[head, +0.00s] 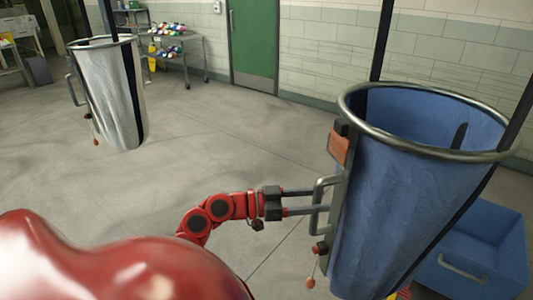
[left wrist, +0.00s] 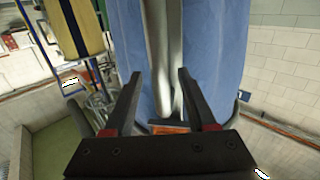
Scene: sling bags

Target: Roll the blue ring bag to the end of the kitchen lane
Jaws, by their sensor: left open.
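The blue ring bag (head: 410,190) hangs from a round metal ring at the right of the head view. Its blue cloth (left wrist: 212,60) fills the middle of the left wrist view. A metal handle (head: 317,208) stands out from the bag's left side. My left gripper (head: 318,203) is open at this handle, with its fingertips reaching to it. In the left wrist view, a pale bar (left wrist: 168,75) shows between the two dark fingers (left wrist: 158,100). I cannot tell whether either finger touches it. My right gripper is not in view.
A white ring bag (head: 112,95) hangs at the back left. A blue bin (head: 480,250) is on the floor behind the blue bag. A wheeled cart (head: 180,42) and a green door (head: 254,45) are at the back. The grey floor (head: 240,135) between the bags is clear.

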